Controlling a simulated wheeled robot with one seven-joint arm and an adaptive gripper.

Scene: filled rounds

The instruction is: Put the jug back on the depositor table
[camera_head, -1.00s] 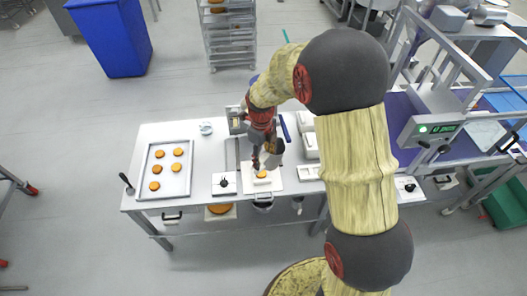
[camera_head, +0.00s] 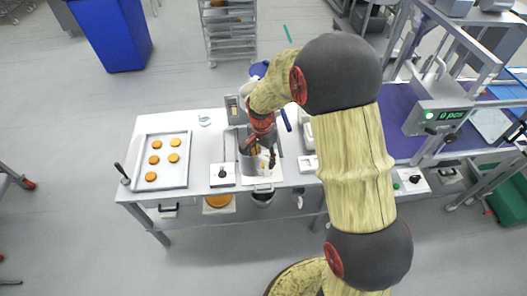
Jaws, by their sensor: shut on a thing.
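My arm reaches down over the steel table (camera_head: 207,150). My gripper (camera_head: 259,149) is over the table's right-hand part, shut on a grey metal jug (camera_head: 247,164). The jug is partly hidden by the gripper and wrist, and I cannot tell whether its base touches the surface below. A white pad shows just right of the jug, near the table's front edge. A small white control box (camera_head: 222,175) with a black knob stands left of the jug.
A tray (camera_head: 179,176) with several orange rounds lies on the table's left. Black handle (camera_head: 122,172) at the left edge. Bare table lies between tray and control box. A blue conveyor (camera_head: 397,125) and green display (camera_head: 445,115) are right. Blue bin (camera_head: 115,35) and rack (camera_head: 228,35) stand behind.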

